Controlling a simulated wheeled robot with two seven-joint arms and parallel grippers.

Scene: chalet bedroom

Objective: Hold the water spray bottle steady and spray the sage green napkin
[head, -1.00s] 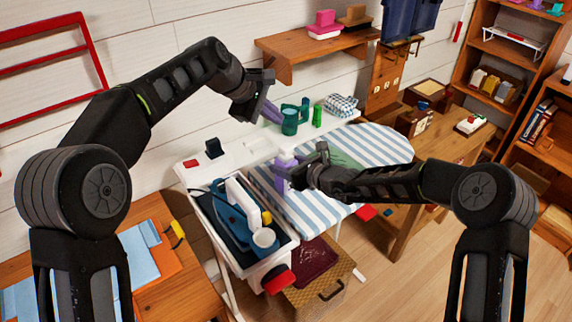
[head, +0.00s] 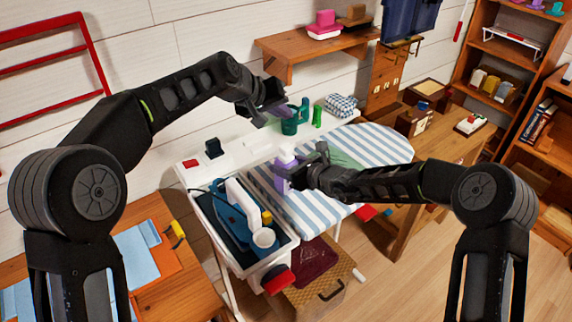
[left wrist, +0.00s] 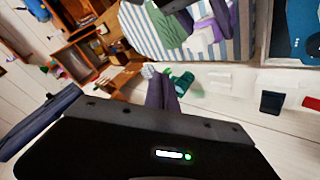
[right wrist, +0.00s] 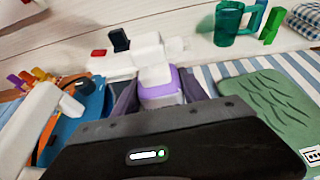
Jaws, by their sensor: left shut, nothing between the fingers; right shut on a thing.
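The water spray bottle (head: 285,170), purple with a white top, stands on the striped ironing board, and its white head also shows in the right wrist view (right wrist: 156,72). My right gripper (head: 292,177) is shut on the bottle's purple body. My left gripper (head: 284,110) is shut and empty, above and behind the bottle, near the green mug. The sage green napkin (right wrist: 262,108) lies flat on the board, right of the bottle in the right wrist view; in the head view it is partly hidden behind my right gripper.
A teal mug (right wrist: 236,24) and a small green block (head: 317,116) stand on the white shelf behind the board. A blue and white iron (head: 236,212) sits in a tray at the board's left end. The board's striped right side (head: 385,145) is clear.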

